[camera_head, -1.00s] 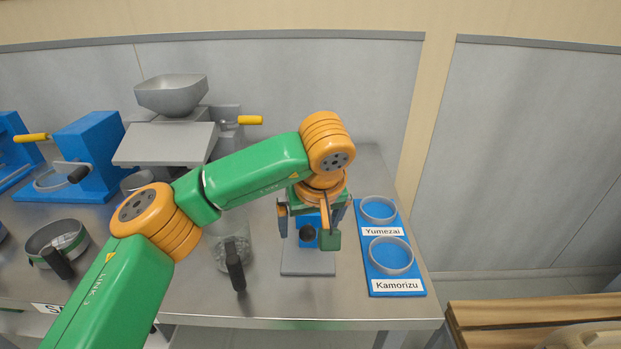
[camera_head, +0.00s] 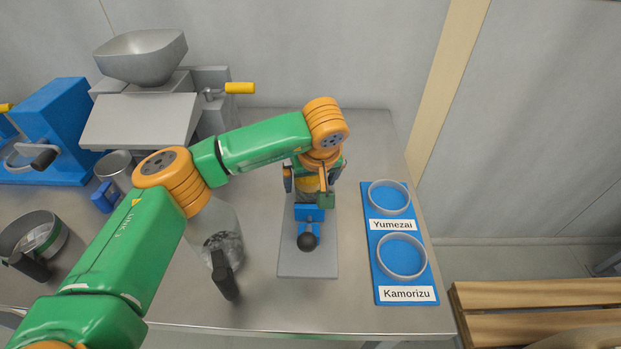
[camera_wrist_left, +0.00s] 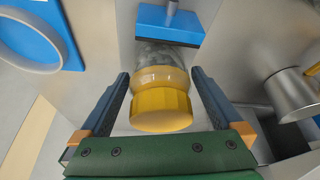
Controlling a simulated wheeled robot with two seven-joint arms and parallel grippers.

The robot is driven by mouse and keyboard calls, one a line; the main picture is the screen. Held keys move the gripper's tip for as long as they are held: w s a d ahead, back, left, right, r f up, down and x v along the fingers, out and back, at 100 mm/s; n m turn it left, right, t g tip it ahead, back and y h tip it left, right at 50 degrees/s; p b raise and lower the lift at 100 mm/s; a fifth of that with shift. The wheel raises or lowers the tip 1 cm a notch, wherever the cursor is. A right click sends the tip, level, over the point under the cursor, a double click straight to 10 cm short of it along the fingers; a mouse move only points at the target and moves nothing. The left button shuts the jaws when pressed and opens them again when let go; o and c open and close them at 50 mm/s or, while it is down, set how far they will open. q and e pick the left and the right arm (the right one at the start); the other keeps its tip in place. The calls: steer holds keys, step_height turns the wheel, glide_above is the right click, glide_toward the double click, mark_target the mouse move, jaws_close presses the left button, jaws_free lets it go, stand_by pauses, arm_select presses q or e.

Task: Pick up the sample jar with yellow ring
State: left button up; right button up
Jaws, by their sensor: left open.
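The sample jar with yellow ring (camera_wrist_left: 160,95) shows in the left wrist view, with a yellow lid end toward the camera and greyish contents behind. In the head view only a yellow part of the jar (camera_head: 308,185) shows beneath my left wrist. It is at a stand with a grey base plate (camera_head: 307,262) and a blue block with a black knob (camera_head: 309,215). My left gripper (camera_wrist_left: 160,84) is open, its fingers on either side of the jar, with visible gaps. My right gripper is not in view.
A blue tray (camera_head: 378,277) with two rings, labelled Yumezai and Kamorizu, lies to the right. A clear jug with dark handle (camera_head: 223,272) stands left of the stand. A grey hopper machine (camera_head: 140,120) and a blue machine (camera_head: 55,130) stand at the back left.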

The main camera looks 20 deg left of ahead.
arm_select(q)
steer(key=shift+w+f, duration=0.1)
steer(key=shift+f, duration=0.05)
steer(key=c, duration=1.3)
